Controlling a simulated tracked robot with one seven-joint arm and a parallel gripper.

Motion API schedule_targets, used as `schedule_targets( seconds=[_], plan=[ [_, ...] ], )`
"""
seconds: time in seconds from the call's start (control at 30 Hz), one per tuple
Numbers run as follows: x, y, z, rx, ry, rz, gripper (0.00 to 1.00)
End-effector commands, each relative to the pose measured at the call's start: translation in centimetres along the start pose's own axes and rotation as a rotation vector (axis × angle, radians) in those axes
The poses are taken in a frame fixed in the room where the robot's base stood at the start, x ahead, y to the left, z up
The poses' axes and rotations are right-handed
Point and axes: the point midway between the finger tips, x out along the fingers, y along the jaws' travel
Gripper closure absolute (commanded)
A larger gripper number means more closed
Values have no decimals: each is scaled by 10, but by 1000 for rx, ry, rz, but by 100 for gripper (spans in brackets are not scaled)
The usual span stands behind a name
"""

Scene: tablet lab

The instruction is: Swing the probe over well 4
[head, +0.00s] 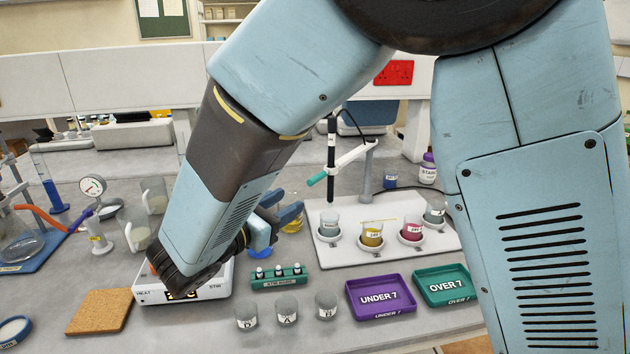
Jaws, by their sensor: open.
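The probe (331,159) is a dark upright rod on a pale swing arm (345,162) with a green end (317,179). The arm joins a grey post (368,170) on a white board (343,258). The probe's lower end is above the leftmost cup (328,224). A yellow cup (371,234), a pink cup (411,231) and a greyish cup (434,213) follow to the right. The well numbers are too small to read. My gripper (279,219), with blue fingers, is open and empty, left of the board and apart from the probe. My wrist partly hides it.
A hot plate (215,291) stands below my wrist, left of a green vial rack (279,280). Several grey cups (287,313), a purple tray (381,297) and a green tray (442,286) stand in front of the board. A cork mat (99,311) lies front left.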

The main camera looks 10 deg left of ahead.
Motion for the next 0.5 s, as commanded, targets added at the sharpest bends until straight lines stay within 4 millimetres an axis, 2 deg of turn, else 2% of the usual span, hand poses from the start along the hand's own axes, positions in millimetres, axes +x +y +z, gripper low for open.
schedule_targets(
  seconds=[0.1, 0.2, 0.37, 0.5],
  plan=[
    [-12, 8, -5, -18, -21, 41, 57],
    [-11, 10, -5, -22, -26, 49, 57],
    [7, 10, -4, -21, -26, 46, 57],
    [31, 11, -4, -21, -26, 44, 57]
  ],
)
